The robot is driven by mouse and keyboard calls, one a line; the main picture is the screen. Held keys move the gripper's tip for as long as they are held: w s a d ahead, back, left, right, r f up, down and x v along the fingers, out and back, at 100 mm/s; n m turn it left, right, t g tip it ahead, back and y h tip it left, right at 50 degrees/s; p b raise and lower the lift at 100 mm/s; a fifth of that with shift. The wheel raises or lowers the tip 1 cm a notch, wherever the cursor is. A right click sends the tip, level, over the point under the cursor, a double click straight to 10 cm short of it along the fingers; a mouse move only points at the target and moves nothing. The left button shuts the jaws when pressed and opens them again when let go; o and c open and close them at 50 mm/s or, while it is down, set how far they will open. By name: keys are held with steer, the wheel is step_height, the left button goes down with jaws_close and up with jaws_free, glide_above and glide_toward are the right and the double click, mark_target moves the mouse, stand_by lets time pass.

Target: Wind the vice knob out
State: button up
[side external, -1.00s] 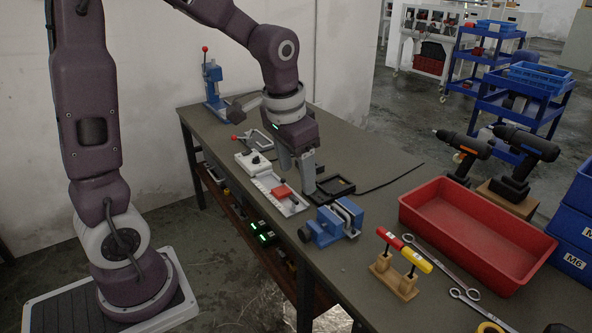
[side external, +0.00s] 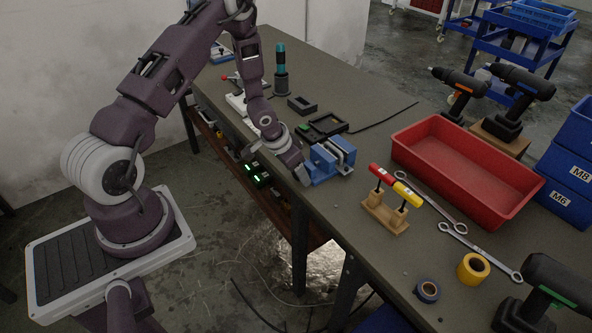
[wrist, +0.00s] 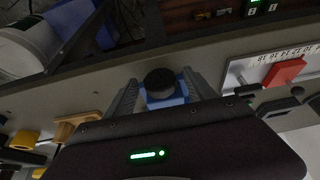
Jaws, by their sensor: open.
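The blue vice (side external: 331,158) sits near the front edge of the bench in the side view. My gripper (side external: 302,176) is low at the vice's left, knob end, over the bench edge. In the wrist view the vice's black round knob (wrist: 160,82) shows between the two ridged fingers of my gripper (wrist: 161,90), with part of the blue vice (wrist: 168,101) behind it. The fingers are open, one on each side of the knob. I cannot tell whether they touch it. In the side view my gripper hides the knob.
A wooden stand (side external: 385,213) with red and yellow handles is right of the vice, before a red tray (side external: 468,170). A black frame (side external: 326,124) lies behind the vice. A white ruled plate with a red block (wrist: 284,73) is close by in the wrist view.

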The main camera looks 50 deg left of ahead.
steer(key=c, duration=1.3)
steer(key=shift+d+y, duration=0.3)
steer(key=shift+y, duration=0.5)
steer(key=shift+c, duration=0.2)
steer(key=shift+m+y, duration=0.4)
steer(key=shift+y, duration=0.5)
steer(key=o, duration=1.3)
steer(key=shift+a, duration=0.1)
steer(key=shift+o, duration=0.2)
steer(key=v, duration=0.7)
steer(key=shift+r, duration=0.1)
